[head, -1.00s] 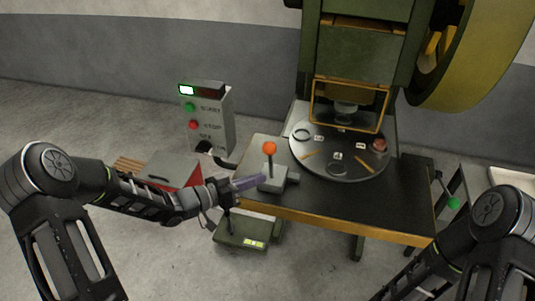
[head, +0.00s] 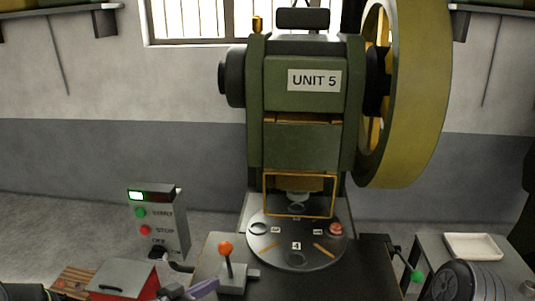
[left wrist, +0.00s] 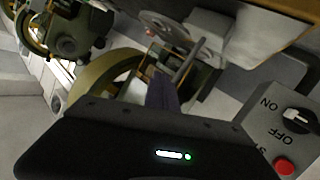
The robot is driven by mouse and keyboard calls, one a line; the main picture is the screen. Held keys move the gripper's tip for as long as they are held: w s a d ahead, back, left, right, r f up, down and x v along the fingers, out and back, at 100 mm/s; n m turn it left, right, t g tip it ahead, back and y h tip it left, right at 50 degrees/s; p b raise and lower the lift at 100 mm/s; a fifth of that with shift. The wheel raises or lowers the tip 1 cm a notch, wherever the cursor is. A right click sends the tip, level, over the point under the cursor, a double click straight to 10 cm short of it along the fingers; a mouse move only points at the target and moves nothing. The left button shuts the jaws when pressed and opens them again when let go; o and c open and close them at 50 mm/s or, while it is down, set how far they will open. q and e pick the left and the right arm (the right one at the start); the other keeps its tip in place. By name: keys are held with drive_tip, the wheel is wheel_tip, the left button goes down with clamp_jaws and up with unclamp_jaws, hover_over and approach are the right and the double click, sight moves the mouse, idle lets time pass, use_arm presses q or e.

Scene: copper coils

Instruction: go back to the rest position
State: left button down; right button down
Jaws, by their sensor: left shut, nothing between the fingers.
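My left gripper (head: 203,288) shows at the bottom edge of the head view, just left of the orange-knobbed lever (head: 227,262). Its purple-grey fingers are together and hold nothing. In the left wrist view its fingers (left wrist: 162,92) show beyond the dark wrist housing. Most of my left arm is below the head view. My right gripper is not in view; only a dark joint of my right arm shows at the bottom right.
The green press (head: 303,125) marked UNIT 5 stands behind its round dial plate (head: 297,258). A control box (head: 160,222) is at left and also shows in the left wrist view (left wrist: 268,125). A red box (head: 122,281) and a white tray (head: 474,247) flank the table.

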use_arm(q)
drive_tip(key=s+d+f+n+g+y, duration=0.1)
drive_tip(key=s+f+n+g+y, duration=0.15)
drive_tip(key=s+f, duration=0.4)
drive_tip(key=s+d+f+n+g+y, duration=0.1)
drive_tip(key=s+f+n+g+y, duration=0.2)
drive_tip(key=f, duration=0.7)
drive_tip(key=s+d+f+g, duration=0.2)
drive_tip(key=s, duration=0.5)
drive_tip(key=s+d+f+g, duration=0.2)
drive_tip(key=s+d+f, duration=0.1)
drive_tip(key=s, duration=0.4)
drive_tip(key=s+d+f+g, duration=0.2)
drive_tip(key=s+d, duration=0.1)
drive_tip(key=s, duration=0.4)
drive_tip(key=shift+d+f+n, duration=0.15)
drive_tip(key=shift+f+n, duration=0.1)
drive_tip(key=shift+n, duration=0.2)
idle(0.5)
